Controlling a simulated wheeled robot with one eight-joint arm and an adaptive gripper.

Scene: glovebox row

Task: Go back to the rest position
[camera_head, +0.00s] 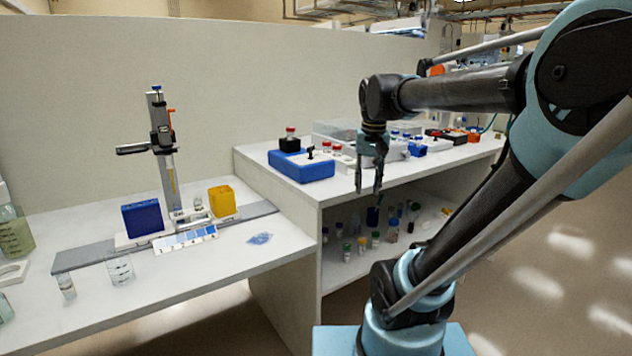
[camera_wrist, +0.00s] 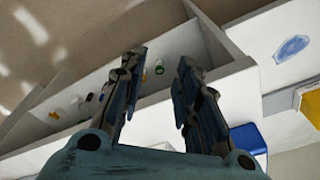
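My gripper (camera_head: 368,180) hangs fingers-down in front of the right-hand bench in the head view. In the wrist view my gripper (camera_wrist: 158,72) shows its two fingers spread apart with nothing between them. The fingers are in front of the open shelf (camera_head: 345,278) below the bench top and touch nothing that I can see. My arm reaches from the lower right up over the bench and bends down to the gripper. Part of the bench behind my arm is hidden.
A blue box (camera_head: 301,165) stands on the right bench top near its left edge. Several small capped bottles (camera_head: 362,245) stand on the shelf. On the lower left bench are a dark blue box (camera_head: 142,217), a yellow box (camera_head: 222,201), a stand (camera_head: 160,130) and a beaker (camera_head: 120,268).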

